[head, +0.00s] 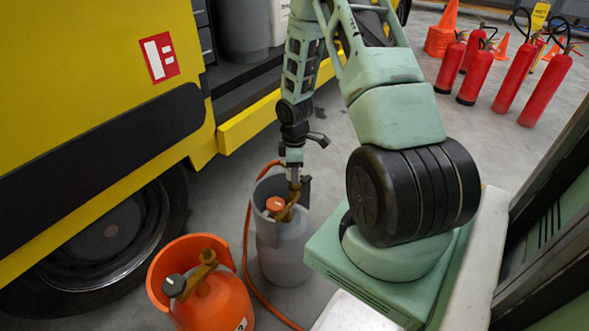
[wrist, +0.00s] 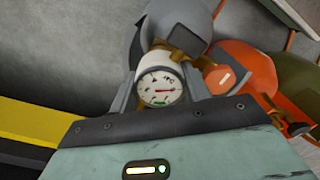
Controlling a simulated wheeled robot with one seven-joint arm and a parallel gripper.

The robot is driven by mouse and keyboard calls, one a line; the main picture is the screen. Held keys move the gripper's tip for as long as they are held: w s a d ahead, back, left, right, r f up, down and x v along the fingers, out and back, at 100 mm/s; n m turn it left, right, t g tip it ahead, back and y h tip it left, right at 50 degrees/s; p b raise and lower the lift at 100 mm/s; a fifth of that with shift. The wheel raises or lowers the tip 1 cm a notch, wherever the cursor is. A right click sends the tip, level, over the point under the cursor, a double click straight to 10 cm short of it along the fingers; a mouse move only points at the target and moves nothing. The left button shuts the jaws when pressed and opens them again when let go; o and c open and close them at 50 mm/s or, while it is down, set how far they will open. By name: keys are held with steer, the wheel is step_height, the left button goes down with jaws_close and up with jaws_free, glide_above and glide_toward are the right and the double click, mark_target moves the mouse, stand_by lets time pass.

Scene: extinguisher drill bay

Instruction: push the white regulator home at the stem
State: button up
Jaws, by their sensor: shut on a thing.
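The white regulator (wrist: 158,72) with its round dial gauge is between the jaws of my gripper (wrist: 161,84) in the wrist view. The gripper is shut on it. A brass valve piece (wrist: 188,40) shows just behind the regulator; I cannot tell whether the two touch. An orange knob (wrist: 234,74) is to its right. In the head view my gripper (head: 294,177) points down over the grey cylinder (head: 283,248), at its brass valve (head: 287,212) and orange knob (head: 275,204). The regulator is mostly hidden by the gripper there.
An orange cylinder (head: 214,302) with a black knob (head: 174,285) stands at the front left. An orange hose (head: 249,262) runs down between the cylinders. The yellow truck (head: 90,60) is close on the left. Red extinguishers (head: 475,76) stand at the back right.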

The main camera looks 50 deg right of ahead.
steer(key=shift+f, duration=0.5)
steer(key=o, duration=1.1)
steer(key=shift+r, duration=0.1)
step_height(320, 180, up, 17)
steer(key=p, duration=0.5)
steer(key=shift+r, duration=0.15)
